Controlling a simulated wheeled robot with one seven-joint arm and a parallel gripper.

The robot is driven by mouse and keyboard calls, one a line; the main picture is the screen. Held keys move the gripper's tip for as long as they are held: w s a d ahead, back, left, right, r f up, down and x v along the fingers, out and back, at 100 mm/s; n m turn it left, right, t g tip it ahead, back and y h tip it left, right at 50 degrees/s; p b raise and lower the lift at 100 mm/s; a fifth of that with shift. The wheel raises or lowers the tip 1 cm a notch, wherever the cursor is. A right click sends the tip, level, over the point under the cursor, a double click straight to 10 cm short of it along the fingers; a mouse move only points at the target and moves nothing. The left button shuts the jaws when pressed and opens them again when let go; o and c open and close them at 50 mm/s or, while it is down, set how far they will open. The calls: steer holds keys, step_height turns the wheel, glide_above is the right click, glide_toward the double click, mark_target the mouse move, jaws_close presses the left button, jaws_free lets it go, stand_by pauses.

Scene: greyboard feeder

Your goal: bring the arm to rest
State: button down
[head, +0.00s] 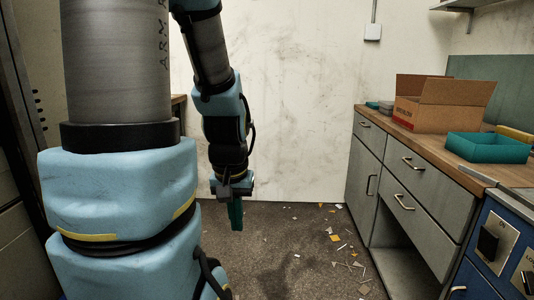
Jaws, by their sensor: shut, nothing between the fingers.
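My arm fills the left of the head view, with grey tube links and light blue joints. My gripper (236,215) hangs at the arm's end near the middle of the view, pointing down over the dark floor. Its green fingers are together with nothing seen between them. It is apart from the counter and touches nothing that I can see.
A wooden-topped counter (420,138) with grey drawers runs along the right. On it stand an open cardboard box (432,112) and a teal tray (487,148). A blue panel (490,245) is at the front right. Scraps (335,238) litter the floor (290,265).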

step_height(320, 180, up, 19)
steer(key=p, duration=1.7)
